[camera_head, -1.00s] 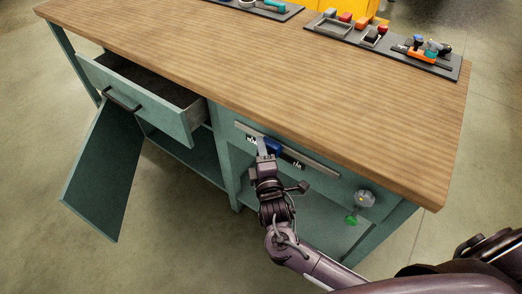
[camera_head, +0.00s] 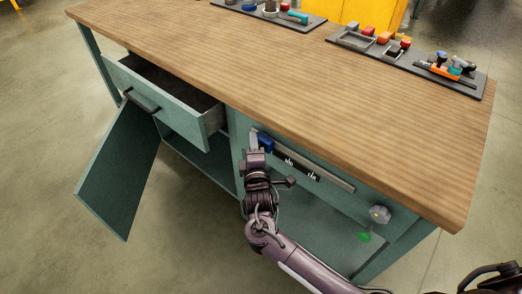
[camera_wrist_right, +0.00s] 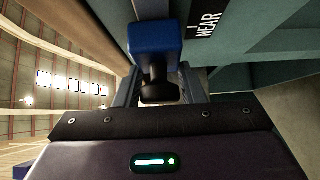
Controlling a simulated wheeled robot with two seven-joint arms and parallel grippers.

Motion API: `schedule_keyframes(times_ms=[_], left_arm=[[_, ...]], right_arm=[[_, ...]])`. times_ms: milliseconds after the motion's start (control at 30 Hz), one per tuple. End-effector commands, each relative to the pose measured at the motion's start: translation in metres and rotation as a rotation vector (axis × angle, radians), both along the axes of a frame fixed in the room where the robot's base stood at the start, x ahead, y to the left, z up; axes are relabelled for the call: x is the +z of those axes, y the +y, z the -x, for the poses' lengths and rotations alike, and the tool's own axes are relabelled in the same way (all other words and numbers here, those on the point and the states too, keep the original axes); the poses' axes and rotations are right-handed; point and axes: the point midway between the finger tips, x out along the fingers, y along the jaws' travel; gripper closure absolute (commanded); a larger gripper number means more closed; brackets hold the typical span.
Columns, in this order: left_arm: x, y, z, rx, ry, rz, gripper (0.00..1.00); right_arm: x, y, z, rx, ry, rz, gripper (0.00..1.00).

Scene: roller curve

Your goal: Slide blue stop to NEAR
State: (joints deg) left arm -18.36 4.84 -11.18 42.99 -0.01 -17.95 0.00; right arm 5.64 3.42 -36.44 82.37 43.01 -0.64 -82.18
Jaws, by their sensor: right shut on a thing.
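The blue stop (camera_head: 264,142) sits near the left end of the grey rail (camera_head: 335,181) on the bench front. In the head view it is left of both small printed labels. In the wrist view the blue stop (camera_wrist_right: 155,40) has a dark knob (camera_wrist_right: 158,92), and the NEAR label (camera_wrist_right: 206,22) is close to its right. My right gripper (camera_head: 256,153) is shut on the blue stop, apparently at the knob; the fingertips are partly hidden. Exact alignment of stop and label cannot be told.
A drawer (camera_head: 168,98) stands open at left, with an open door (camera_head: 120,180) below it. A knob with a green part (camera_head: 372,222) is at the rail's right. Tool trays (camera_head: 405,62) lie at the bench top's back edge. The front of the top is clear.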

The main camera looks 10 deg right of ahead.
Motion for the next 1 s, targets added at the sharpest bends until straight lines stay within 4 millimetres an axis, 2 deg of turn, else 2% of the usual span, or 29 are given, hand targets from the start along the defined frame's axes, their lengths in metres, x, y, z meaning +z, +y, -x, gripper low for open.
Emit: schedule_keyframes(times_ms=[167, 200, 300, 633, 1000], left_arm=[[-0.001, 0.001, 0.004, 0.001, 0.007, -0.001, 0.36], [-0.001, 0.001, 0.005, 0.001, 0.008, -0.002, 0.36], [-0.001, 0.001, 0.007, 0.001, 0.010, -0.002, 0.36], [-0.001, 0.000, 0.007, 0.002, 0.008, 0.000, 0.36], [0.000, 0.000, 0.003, 0.002, -0.002, 0.002, 0.36]], right_arm=[[0.003, 0.002, -0.001, 0.006, -0.005, -0.002, 1.00], [0.003, 0.002, -0.001, 0.006, -0.005, -0.002, 0.60], [0.003, 0.002, -0.001, 0.005, -0.005, -0.002, 0.49], [0.001, 0.002, 0.004, 0.005, -0.002, -0.002, 0.49], [0.001, 0.009, 0.061, 0.006, -0.002, -0.002, 0.49]])
